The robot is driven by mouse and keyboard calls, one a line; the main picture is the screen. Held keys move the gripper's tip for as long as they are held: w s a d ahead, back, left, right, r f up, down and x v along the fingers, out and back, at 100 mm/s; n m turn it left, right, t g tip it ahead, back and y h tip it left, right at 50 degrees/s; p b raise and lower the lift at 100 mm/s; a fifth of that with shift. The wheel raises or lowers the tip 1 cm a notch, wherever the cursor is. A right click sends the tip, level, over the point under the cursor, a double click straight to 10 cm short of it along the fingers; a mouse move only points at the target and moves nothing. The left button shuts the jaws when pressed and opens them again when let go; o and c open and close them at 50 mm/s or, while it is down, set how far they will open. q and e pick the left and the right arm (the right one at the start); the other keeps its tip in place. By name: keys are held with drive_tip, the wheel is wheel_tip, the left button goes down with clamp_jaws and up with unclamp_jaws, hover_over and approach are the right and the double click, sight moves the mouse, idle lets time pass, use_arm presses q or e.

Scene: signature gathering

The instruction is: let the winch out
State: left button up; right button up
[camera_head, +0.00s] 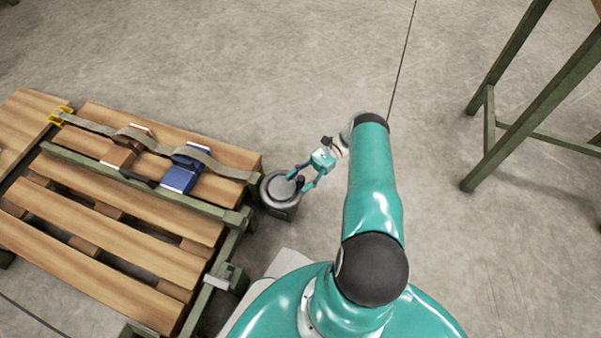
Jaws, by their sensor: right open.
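The winch (281,188) is a dark, round-topped drum at the right edge of the wooden pallet-like bench. A grey strap (222,165) runs from beside it leftward over the items on the boards. My right gripper (297,184) is at the winch, its teal fingers spread open over the right part of the drum top, by a small dark knob. I cannot tell whether the fingers touch it. My left gripper is not in view.
A blue block (183,172) and a brown block (120,152) lie under the strap. A yellow clip (60,115) sits at the strap's far end. A green metal frame (487,120) stands at the right. The concrete floor between is clear.

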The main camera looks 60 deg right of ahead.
wheel_tip(320, 180, up, 10)
drive_tip(key=shift+f, duration=0.15)
idle(0.3)
